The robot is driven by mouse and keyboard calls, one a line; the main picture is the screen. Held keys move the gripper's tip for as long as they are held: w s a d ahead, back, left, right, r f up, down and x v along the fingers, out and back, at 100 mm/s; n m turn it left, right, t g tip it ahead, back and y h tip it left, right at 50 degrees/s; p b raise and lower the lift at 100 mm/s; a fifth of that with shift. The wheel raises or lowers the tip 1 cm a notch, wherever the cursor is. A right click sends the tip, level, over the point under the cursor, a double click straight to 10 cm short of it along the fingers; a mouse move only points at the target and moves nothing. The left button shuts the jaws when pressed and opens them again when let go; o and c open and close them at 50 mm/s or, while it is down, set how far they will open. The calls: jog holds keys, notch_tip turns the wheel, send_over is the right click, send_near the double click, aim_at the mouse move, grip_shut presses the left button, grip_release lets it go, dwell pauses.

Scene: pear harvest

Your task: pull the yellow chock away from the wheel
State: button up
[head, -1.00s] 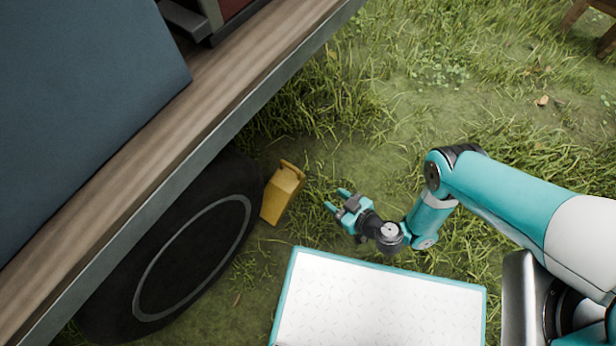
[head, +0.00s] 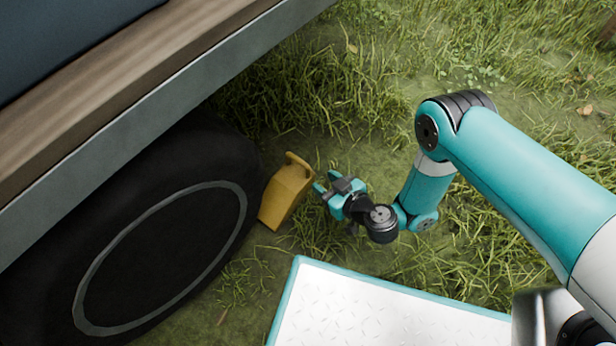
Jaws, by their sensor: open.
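The yellow chock (head: 284,200) stands on the grass against the right side of the black wheel (head: 165,235). It has a handle loop at its top. My gripper (head: 324,188) is open and empty, just right of the chock, with its fingertips pointing left toward the chock's upper part and handle. A small gap seems to show between the fingertips and the chock; I cannot tell their difference in height. The lower left side of the chock is close to the tyre, and whether they touch is hard to see.
A trailer bed (head: 150,110) with a wooden edge and metal rail overhangs the wheel at the upper left. My white base plate with a teal rim fills the bottom. Tall grass (head: 290,100) grows behind the chock. Open grass lies to the right.

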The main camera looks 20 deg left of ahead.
aim_at(310, 173)
jog(key=b, duration=0.2)
jog(key=a+f+b, duration=0.1)
jog(key=b, duration=0.1)
jog(key=shift+w+a+f, duration=0.2)
jog(key=shift+w, duration=0.15)
jog(key=b+x, duration=0.3)
jog(key=x, duration=0.1)
jog(key=shift+a+r, duration=0.15)
jog(key=shift+a, duration=0.1)
jog(key=shift+w+a+b, duration=0.3)
jog(key=shift+w+a, duration=0.1)
jog(key=shift+a, duration=0.05)
grip_shut()
